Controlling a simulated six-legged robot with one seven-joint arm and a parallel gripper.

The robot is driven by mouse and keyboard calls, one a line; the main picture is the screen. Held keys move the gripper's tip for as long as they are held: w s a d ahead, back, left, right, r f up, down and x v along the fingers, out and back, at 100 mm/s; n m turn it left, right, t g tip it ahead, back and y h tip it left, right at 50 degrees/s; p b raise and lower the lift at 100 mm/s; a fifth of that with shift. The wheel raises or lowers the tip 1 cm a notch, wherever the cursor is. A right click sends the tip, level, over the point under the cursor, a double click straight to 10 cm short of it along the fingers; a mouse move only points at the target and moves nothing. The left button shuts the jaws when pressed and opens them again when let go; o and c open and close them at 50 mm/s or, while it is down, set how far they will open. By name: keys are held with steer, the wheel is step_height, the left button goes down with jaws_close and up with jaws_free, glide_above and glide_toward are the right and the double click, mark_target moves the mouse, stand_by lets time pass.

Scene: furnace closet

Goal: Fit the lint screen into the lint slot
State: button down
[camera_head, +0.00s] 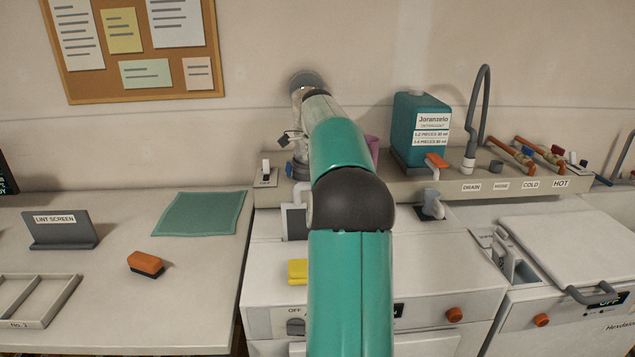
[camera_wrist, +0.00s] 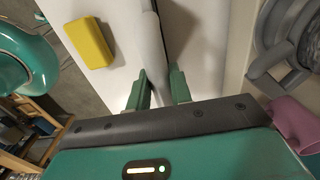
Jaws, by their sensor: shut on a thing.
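The lint screen (camera_head: 295,222) is a pale-rimmed, grey-faced panel, seen upright over the white machine's top just left of my arm in the head view. In the wrist view its pale rim (camera_wrist: 152,45) runs between the two green fingers of my gripper (camera_wrist: 160,90), which are shut on it. My arm partly covers the gripper and the screen's right side in the head view. I cannot make out the lint slot clearly, nor whether the screen's lower edge touches the machine.
A pink cup (camera_head: 372,150) and a teal detergent jug (camera_head: 420,130) stand behind. The LINT SCREEN stand (camera_head: 60,232), orange brush (camera_head: 146,264) and green cloth (camera_head: 202,213) are on the left counter.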

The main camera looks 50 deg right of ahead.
steer(key=shift+f, duration=5.65)
steer(key=c, duration=1.2)
jaws_free()
steer(key=shift+o, duration=0.2)
steer(key=shift+r, duration=0.1)
steer(key=shift+r, duration=3.9)
